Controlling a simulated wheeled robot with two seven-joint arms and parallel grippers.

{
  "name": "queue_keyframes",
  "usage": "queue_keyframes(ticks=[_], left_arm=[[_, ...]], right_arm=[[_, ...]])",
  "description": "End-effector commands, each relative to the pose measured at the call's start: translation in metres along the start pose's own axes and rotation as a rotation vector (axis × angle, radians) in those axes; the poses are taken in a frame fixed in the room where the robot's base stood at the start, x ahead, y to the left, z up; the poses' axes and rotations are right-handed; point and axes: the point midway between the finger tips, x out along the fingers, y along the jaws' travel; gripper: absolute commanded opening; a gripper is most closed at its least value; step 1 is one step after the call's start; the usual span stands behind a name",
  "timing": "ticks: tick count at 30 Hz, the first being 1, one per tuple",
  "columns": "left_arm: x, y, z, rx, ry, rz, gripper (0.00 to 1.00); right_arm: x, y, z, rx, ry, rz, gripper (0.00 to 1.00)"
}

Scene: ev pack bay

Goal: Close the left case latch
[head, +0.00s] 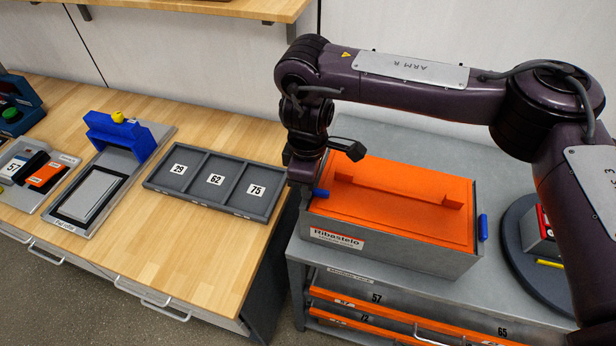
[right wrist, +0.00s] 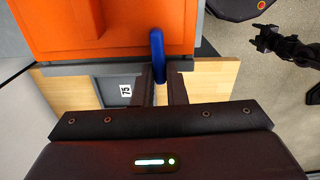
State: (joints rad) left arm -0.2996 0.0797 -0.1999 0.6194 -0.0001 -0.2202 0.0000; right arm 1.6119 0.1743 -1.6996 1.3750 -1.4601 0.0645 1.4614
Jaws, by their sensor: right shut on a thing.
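The grey case (head: 390,247) with an orange lid (head: 400,200) stands on a grey cabinet top, its lid down. The left case latch is a blue tab (head: 321,193) at the case's left side, partly hidden by my right gripper in the head view. In the right wrist view, the blue latch (right wrist: 157,48) reaches from the lid's edge down between the fingers of my right gripper (right wrist: 160,80), which is shut on it. A second blue latch (head: 482,228) is on the case's right side. A small dark gripper, apparently my left (right wrist: 264,38), shows in the right wrist view; its jaw state is unclear.
A blue fixture (head: 128,135) stands further left. A round dark turntable (head: 515,258) is right of the case. Bare bench lies in front of the tray.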

Motion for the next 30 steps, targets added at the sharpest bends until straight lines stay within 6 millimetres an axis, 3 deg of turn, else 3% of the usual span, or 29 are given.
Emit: queue_keyframes(ticks=[21,22,26,30], left_arm=[[-0.0063,-0.0001,-0.0002,0.0,0.0,0.0,0.58],[-0.0063,0.0,-0.0002,0.0,0.0,0.0,0.58],[-0.0062,-0.0001,-0.0003,0.001,0.0,0.0,0.58],[-0.0061,-0.0001,-0.0003,0.001,0.0,0.0,0.58]], right_arm=[[-0.0029,0.0021,-0.0013,0.073,0.005,0.005,0.0],[-0.0029,0.0021,-0.0013,0.073,0.005,0.006,0.16],[-0.0022,0.0017,-0.0009,0.072,0.004,0.004,0.33],[-0.0014,0.0011,-0.0006,0.071,0.002,0.003,0.34]])
